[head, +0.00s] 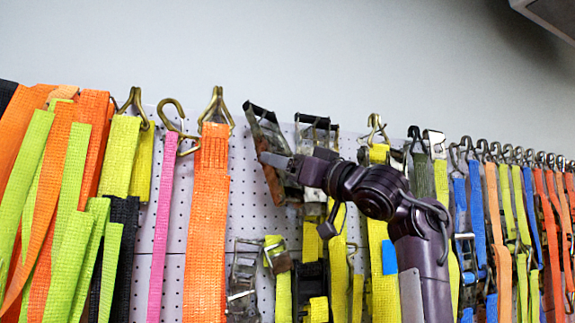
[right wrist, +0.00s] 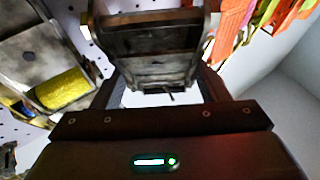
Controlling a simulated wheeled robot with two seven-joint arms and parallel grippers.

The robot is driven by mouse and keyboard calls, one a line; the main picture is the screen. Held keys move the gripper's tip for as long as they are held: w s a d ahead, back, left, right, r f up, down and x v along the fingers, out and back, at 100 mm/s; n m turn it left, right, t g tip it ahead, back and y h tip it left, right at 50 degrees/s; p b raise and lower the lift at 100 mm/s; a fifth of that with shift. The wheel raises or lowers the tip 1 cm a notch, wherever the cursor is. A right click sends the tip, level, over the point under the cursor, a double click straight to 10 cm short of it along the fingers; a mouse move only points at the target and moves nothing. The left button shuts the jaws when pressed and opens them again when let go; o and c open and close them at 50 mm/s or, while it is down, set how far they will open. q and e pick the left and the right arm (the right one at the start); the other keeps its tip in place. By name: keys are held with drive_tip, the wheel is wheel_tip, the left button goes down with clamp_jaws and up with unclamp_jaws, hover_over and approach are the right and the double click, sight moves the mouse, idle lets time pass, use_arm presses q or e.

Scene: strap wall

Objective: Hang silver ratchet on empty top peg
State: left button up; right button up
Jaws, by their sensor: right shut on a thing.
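My right gripper (head: 277,163) reaches in from the right in front of the pegboard (head: 250,215). It is shut on a silver ratchet (head: 262,130), which has a worn, dark metal frame and hangs tilted at the upper edge of the board. In the right wrist view the ratchet (right wrist: 155,50) sits between the two fingers. I cannot make out an empty top peg; the gripper and ratchet cover part of the top row. My left gripper is not in view.
A second ratchet (head: 316,125) hangs just right of the held one. An orange strap (head: 210,190) hangs to the left, with bare board between. Lower ratchets (head: 243,275) and yellow straps (head: 380,250) hang close below and right. The wall above is clear.

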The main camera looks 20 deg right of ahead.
drive_tip(key=o, duration=1.6)
drive_tip(key=shift+s+r, duration=0.1)
drive_tip(key=shift+s, duration=0.05)
drive_tip(key=shift+f, duration=0.2)
drive_tip(key=shift+s+d+f+b, duration=0.1)
drive_tip(key=shift+f+b, duration=0.05)
drive_tip(key=shift+b, duration=0.2)
drive_tip(key=b+v, duration=0.2)
drive_tip(key=v, duration=0.1)
drive_tip(key=b+v, duration=0.2)
drive_tip(key=v, duration=0.2)
drive_tip(key=shift+s, duration=0.3)
